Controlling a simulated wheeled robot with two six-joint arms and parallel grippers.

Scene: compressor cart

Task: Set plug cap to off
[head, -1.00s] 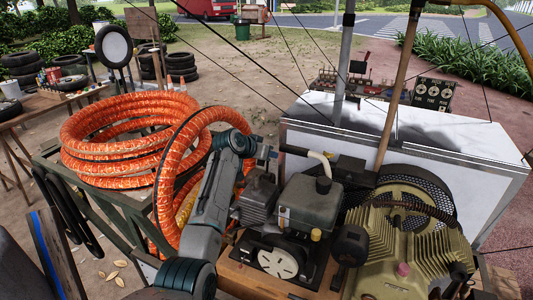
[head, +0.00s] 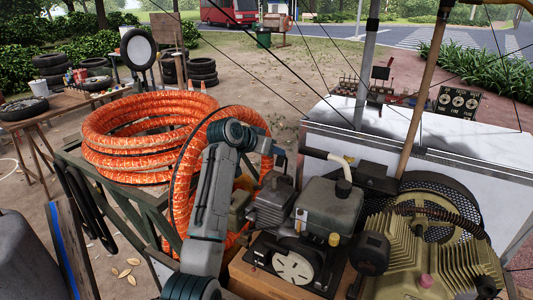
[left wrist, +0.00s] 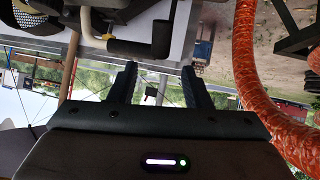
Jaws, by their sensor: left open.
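The small engine (head: 327,205) sits on the compressor cart, with a grey finned cylinder (head: 270,208) on its left and a pale round starter cover (head: 293,268) in front. I cannot make out the plug cap for certain. My left gripper (head: 279,160) is above and behind the finned cylinder, its fingers mostly hidden in the head view. In the left wrist view my left gripper (left wrist: 158,86) is open and empty, with two dark fingers apart. A black cylinder on a cream pipe (left wrist: 93,25) is close by there; the cream pipe (head: 343,167) also shows in the head view.
An orange hose coil (head: 135,140) is to the left, and its loop (left wrist: 250,80) runs close beside the gripper in the wrist view. The tan compressor pump (head: 430,235) is at right, a white-topped box (head: 420,130) behind. A wooden pole (head: 425,90) stands upright.

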